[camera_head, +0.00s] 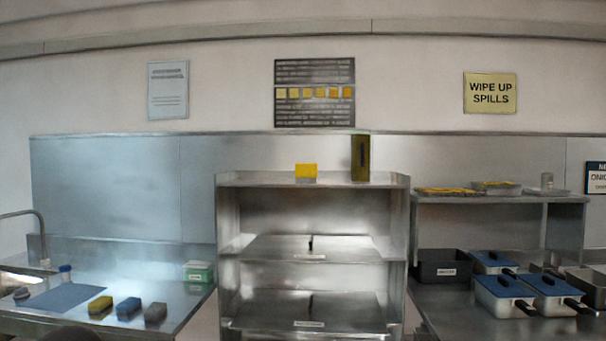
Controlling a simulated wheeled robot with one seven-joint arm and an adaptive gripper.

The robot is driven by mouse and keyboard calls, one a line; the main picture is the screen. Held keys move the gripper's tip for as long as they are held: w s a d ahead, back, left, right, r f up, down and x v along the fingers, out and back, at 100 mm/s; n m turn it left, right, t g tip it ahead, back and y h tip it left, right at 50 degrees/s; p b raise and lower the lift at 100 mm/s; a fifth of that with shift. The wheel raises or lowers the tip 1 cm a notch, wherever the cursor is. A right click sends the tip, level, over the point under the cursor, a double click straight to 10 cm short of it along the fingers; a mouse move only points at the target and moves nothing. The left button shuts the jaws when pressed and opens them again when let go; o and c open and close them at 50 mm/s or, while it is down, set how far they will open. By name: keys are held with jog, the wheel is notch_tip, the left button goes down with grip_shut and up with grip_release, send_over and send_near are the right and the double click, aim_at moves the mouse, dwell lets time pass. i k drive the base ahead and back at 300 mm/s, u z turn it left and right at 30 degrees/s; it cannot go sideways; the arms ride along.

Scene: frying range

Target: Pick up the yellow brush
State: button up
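A yellow block-shaped item with a dark lower part (100,305), which looks like the yellow brush, lies on the steel counter at the lower left. A blue one of similar shape (128,308) and a dark grey one (155,313) sit in a row to its right, with small gaps. Bristles are too small to make out. A plain bright yellow block (306,171) sits on top of the middle shelf unit; I cannot tell what it is. My gripper is not in view. A dark rounded shape at the bottom left edge is mostly cut off.
A green-and-white box (198,271) stands behind right. The shelf unit (228,255) rises right of the counter. Blue-lidded pans (505,296) stand far right.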

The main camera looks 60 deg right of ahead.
aim_at(304, 172)
jog(key=z, duration=0.5)
jog(key=i, duration=1.15)
jog(key=z, duration=0.9)
